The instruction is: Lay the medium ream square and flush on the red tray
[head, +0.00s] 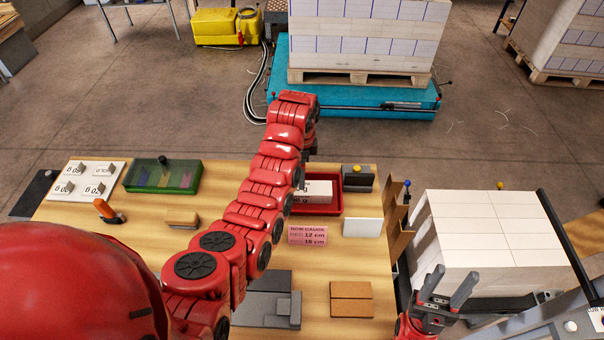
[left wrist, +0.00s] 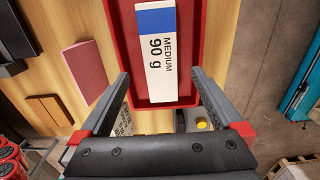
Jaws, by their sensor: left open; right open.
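The medium ream (left wrist: 158,55) is a white block with a blue band and the print "MEDIUM 90 g". In the left wrist view it lies within the red tray (left wrist: 117,12), its printed face toward the camera and its near end close to the tray's near rim. It looks slightly slanted; I cannot tell if it is flush. In the head view my left arm partly covers the ream (head: 318,190) and tray (head: 337,182). My left gripper (left wrist: 160,75) is open, its fingers apart on either side of the ream's near end, not touching it. My right gripper (head: 449,287) is open and empty at lower right.
A pink gauge card (head: 307,235), a white block (head: 362,227) and a brown block (head: 351,299) lie near the tray on the wooden table. A green tray (head: 163,178) stands at left. Stacked white reams (head: 485,230) stand right of the table.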

